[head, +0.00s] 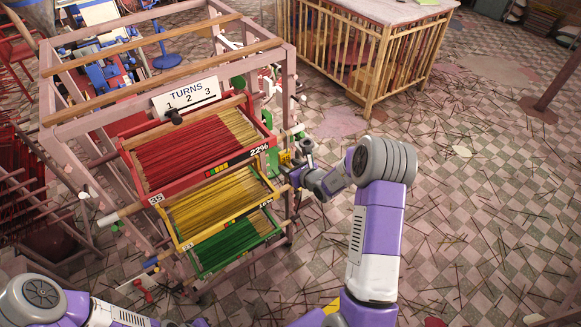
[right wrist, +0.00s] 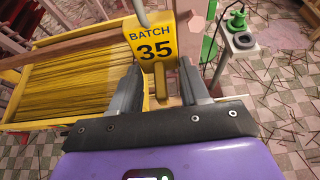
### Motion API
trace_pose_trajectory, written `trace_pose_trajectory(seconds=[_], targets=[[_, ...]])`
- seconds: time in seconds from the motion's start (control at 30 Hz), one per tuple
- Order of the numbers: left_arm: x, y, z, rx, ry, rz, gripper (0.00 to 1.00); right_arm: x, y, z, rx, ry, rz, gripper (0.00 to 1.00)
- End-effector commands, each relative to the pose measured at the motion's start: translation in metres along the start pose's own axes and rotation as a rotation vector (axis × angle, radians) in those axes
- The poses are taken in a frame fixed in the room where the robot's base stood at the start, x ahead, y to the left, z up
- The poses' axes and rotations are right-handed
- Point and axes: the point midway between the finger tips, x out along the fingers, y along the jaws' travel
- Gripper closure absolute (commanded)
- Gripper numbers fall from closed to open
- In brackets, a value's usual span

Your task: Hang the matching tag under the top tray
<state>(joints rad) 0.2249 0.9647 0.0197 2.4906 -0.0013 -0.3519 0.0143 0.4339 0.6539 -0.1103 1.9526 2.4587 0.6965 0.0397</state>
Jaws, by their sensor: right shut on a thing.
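My right gripper (head: 291,174) is at the right side of the rack, beside the yellow tray's right end. In the right wrist view it is shut on a yellow tag (right wrist: 155,38) reading "BATCH 35", its lower stem between the fingers. The yellow tray's sticks (right wrist: 75,78) lie left of the fingers. My left gripper is out of view; only its arm shows at lower left.
A pinkish rack frame (head: 290,75) surrounds the trays, with a "TURNS 1 2 3" sign (head: 188,96) above. A green object (right wrist: 236,20) stands on a small pale ledge at right. A slatted wooden crate (head: 370,60) stands behind. Sticks litter the checkered floor (head: 480,200).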

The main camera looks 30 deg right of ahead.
Motion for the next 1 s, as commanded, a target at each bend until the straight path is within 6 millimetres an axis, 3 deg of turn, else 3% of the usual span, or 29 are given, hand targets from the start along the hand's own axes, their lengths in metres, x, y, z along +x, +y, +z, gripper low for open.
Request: trace_pose_trajectory(seconds=[0.2, 0.23, 0.4, 0.6, 0.73, 1.0], targets=[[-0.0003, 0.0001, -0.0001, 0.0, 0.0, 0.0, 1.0, -0.0002, 0.0001, 0.0003, 0.0, 0.0, 0.0, 0.85], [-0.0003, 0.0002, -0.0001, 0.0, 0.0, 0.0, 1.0, -0.0002, 0.0, 0.0003, 0.0, 0.0, 0.0, 0.51], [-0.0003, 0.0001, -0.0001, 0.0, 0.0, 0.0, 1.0, -0.0002, 0.0, 0.0003, 0.0, 0.0, 0.0, 0.25], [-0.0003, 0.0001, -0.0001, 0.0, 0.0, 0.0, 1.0, -0.0002, -0.0001, 0.0002, 0.0, 0.0, 0.0, 0.25], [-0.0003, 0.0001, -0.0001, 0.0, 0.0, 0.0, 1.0, -0.0003, -0.0001, 0.0, 0.0, 0.0, 0.0, 0.08], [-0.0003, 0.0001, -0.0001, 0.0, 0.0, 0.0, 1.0, -0.0002, 0.0, 0.0001, 0.0, 0.0, 0.0, 0.08]])
